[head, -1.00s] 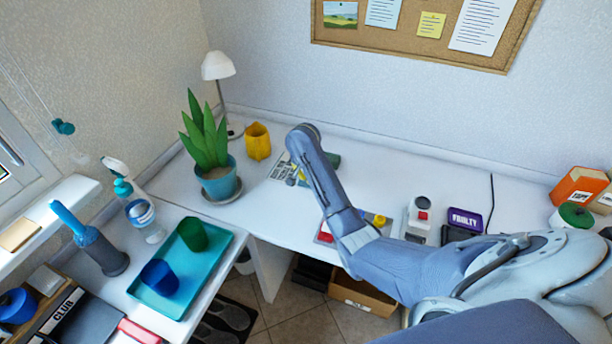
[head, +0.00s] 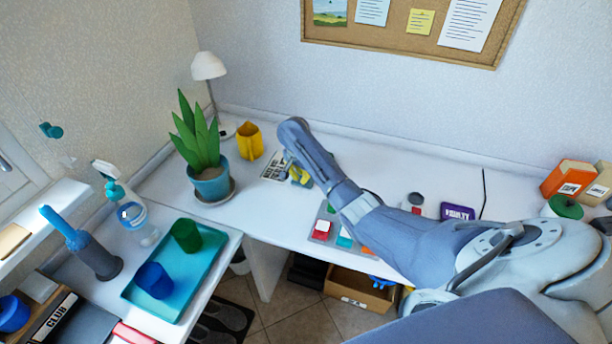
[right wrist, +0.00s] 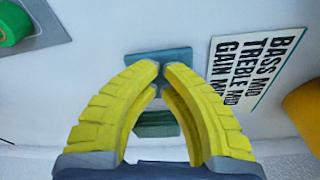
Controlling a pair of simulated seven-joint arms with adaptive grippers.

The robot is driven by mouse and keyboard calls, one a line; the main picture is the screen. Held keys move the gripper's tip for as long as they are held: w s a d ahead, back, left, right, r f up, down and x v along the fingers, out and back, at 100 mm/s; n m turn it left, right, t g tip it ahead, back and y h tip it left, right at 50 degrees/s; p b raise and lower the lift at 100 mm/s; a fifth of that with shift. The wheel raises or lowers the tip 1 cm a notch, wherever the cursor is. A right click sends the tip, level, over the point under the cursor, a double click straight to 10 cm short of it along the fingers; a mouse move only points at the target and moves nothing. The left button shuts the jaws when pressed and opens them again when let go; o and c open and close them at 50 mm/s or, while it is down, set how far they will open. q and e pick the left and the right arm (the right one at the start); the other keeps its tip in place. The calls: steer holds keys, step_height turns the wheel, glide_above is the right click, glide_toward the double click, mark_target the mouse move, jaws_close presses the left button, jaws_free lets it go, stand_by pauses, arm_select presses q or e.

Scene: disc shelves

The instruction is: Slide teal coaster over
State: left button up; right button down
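A flat teal piece, which looks like the teal coaster (right wrist: 160,54), lies on the white desk just beyond my right fingertips in the right wrist view. My right gripper (right wrist: 162,67) has yellow fingers, with their tips drawn nearly together at the teal piece's near edge. I cannot tell whether they touch it. A darker green piece (right wrist: 157,124) shows through the gap between the fingers. In the head view my right gripper (head: 298,174) is low over the desk, and my arm hides the teal piece. My left gripper is not in view.
A printed card (right wrist: 258,62) and a yellow cup (head: 249,141) are near my right gripper. A potted plant (head: 208,183) stands to the left. A grey tray (head: 322,241) with coloured pieces lies at the desk's front. The back of the desk is mostly clear.

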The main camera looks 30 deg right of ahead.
steer(key=shift+w+d, duration=0.25)
steer(key=shift+d, duration=0.35)
steer(key=shift+w+d, duration=0.25)
steer(key=shift+d, duration=0.3)
steer(key=shift+d+f, duration=0.15)
steer(key=shift+d, duration=0.05)
steer(key=shift+a+f, duration=0.1)
steer(key=shift+f, duration=0.55)
steer(key=shift+a, duration=0.1)
